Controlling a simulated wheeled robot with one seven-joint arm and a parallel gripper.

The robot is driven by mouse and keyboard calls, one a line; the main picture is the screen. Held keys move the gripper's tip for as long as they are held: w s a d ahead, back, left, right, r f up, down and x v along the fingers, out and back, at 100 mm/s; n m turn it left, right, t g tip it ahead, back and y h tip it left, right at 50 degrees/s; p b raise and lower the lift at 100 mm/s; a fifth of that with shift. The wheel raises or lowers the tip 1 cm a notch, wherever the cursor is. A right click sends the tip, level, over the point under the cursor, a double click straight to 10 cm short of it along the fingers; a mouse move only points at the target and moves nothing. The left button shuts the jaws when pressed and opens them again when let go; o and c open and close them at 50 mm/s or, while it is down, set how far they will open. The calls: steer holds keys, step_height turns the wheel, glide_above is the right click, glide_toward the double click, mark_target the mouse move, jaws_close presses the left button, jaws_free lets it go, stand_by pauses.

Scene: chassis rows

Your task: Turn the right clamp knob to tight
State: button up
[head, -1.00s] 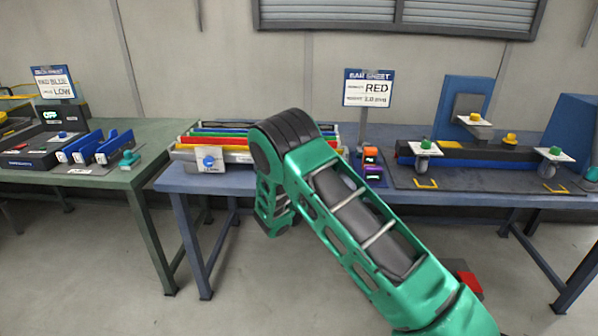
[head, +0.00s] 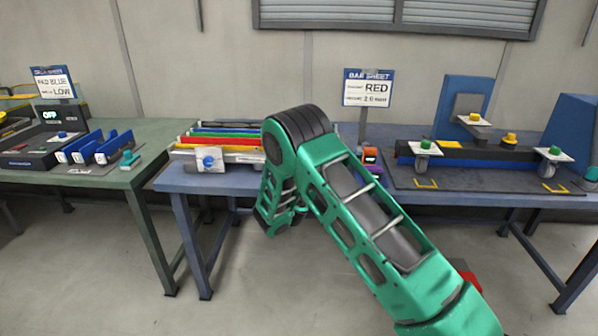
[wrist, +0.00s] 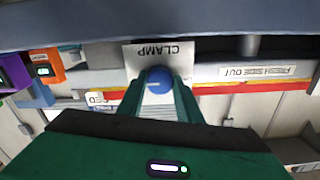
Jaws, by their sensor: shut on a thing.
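In the wrist view, the blue clamp knob (wrist: 159,80) sits in front of a white plate marked CLAMP (wrist: 158,52), which appears upside down. My gripper (wrist: 161,84) has its two green fingers on either side of the knob and is shut on it. The knob's pointer or setting cannot be made out. In the head view, my arm hides this knob and my gripper. Another blue knob (head: 208,158) shows uncovered at the left end of the bar rack (head: 236,157).
Coloured bars (head: 222,133) lie in the rack on the blue table. An orange device (wrist: 45,66) and a purple device (wrist: 13,74) stand close beside the clamp. A sign reading RED (head: 367,88) stands behind. A fixture with a long dark bar (head: 470,153) is at the right.

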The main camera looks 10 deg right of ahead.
steer(key=shift+f, duration=0.35)
steer(key=o, duration=1)
steer(key=shift+o, duration=0.2)
steer(key=shift+r, duration=0.15)
steer(key=shift+s, duration=0.1)
steer(key=v, duration=1)
steer(key=shift+s+a, duration=0.15)
steer(key=shift+s, duration=0.05)
